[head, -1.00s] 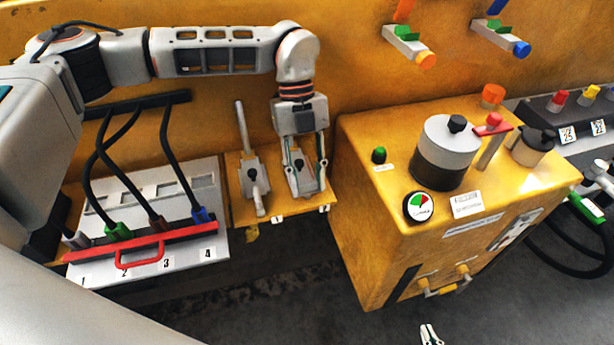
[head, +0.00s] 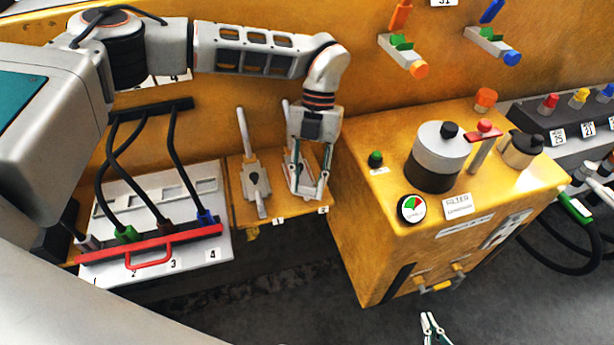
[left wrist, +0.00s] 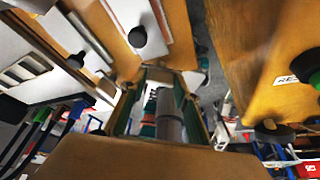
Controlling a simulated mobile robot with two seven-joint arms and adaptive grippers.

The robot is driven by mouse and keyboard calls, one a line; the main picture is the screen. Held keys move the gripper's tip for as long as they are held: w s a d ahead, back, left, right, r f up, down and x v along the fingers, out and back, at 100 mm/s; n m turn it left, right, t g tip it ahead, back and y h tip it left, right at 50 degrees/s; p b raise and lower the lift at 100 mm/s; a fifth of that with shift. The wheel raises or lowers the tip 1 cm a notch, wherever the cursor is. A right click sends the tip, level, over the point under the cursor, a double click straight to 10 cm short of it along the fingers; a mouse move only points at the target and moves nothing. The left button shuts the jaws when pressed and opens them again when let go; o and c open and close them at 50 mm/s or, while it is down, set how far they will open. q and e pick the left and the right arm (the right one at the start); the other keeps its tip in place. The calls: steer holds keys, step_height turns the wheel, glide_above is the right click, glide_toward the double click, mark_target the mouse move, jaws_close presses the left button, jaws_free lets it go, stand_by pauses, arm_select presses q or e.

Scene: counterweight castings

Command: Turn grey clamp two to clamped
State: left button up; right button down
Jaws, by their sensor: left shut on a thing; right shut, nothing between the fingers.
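Grey clamp two (head: 291,180) is on the yellow shelf beside the label 2, partly hidden by my left gripper. A thin grey bar of it shows behind the wrist. My left gripper (head: 309,190) points down over the clamp and is shut on its grey handle (left wrist: 169,120), which shows between the fingers in the left wrist view. How far the handle is turned is hard to tell. Grey clamp one (head: 256,182) stands to the left beside the label 1, its long bar upright. My right gripper (head: 433,327) is shut and empty at the bottom edge, far from the clamps.
A yellow cabinet (head: 375,240) with a filter canister (head: 436,165) and gauge stands close right of clamp two. On the left is a white panel (head: 180,262) with a red bar (head: 150,243) and black cables. Coloured valves are on the wall above.

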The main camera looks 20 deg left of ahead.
arm_select(q)
steer(key=m, duration=0.1)
steer(key=m+y+p, duration=0.1)
steer(key=m, duration=0.1)
steer(key=shift+d+r+m+p, duration=0.15)
steer(key=shift+m+p, duration=0.15)
steer(key=m+y, duration=0.1)
steer(key=m, duration=0.1)
steer(key=m+t+y+p, duration=0.1)
steer(key=m, duration=0.2)
steer(key=shift+s+d+p, duration=0.1)
steer(key=shift+p, duration=0.2)
steer(key=shift+m+t+y, duration=0.3)
steer(key=shift+m+t, duration=0.2)
steer(key=shift+m, duration=0.7)
steer(key=o, duration=1.1)
steer(key=v, duration=1.1)
steer(key=shift+d+r, duration=0.2)
steer(key=shift+r, duration=0.15)
